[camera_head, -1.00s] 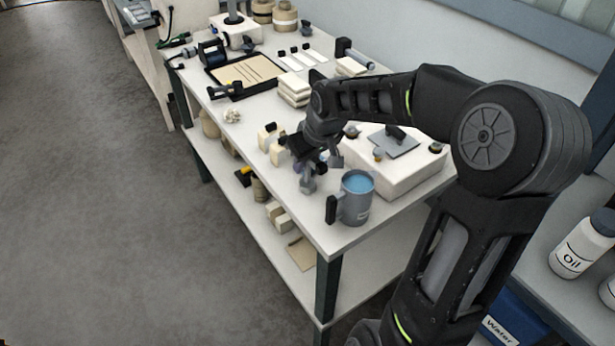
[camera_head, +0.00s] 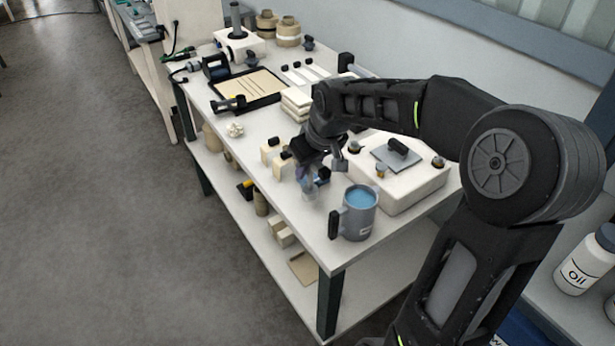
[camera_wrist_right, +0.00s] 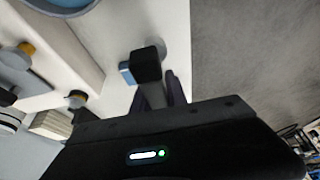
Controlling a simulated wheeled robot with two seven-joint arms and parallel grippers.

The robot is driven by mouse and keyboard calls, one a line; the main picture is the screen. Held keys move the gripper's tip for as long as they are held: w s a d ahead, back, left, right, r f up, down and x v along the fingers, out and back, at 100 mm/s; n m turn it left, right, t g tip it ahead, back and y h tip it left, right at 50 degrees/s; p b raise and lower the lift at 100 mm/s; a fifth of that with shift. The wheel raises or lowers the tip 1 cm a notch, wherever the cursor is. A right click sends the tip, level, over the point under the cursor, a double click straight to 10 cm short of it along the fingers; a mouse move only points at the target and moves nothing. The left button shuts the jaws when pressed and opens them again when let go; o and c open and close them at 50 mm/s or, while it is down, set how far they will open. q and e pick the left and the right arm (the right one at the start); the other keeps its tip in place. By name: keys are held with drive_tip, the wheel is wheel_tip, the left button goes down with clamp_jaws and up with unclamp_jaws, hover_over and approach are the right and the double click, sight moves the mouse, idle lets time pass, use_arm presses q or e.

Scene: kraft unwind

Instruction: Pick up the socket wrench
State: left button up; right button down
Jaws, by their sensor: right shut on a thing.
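My right gripper (camera_head: 310,180) is over the near part of the white workbench (camera_head: 262,205), left of the grey mug. In the right wrist view the fingers (camera_wrist_right: 164,92) are closed around a small tool with a black end (camera_wrist_right: 146,64) and a blue part (camera_wrist_right: 125,73). I take this for the socket wrench; most of it is hidden by the gripper. In the head view only a bit of blue (camera_head: 323,174) shows at the fingers. I cannot tell clearly whether it touches the bench. My left gripper is not in view.
A grey mug with blue liquid (camera_head: 358,213) stands close on the right, near the bench corner. A white box with a grey plate (camera_head: 395,185) lies behind. Small cream blocks (camera_head: 271,150) stand to the left. A black tray (camera_head: 247,88) lies farther back.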

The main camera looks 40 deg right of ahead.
wheel_tip(320, 180, up, 7)
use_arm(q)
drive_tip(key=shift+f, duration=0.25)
use_arm(e)
drive_tip(key=shift+r, duration=0.1)
idle(0.4)
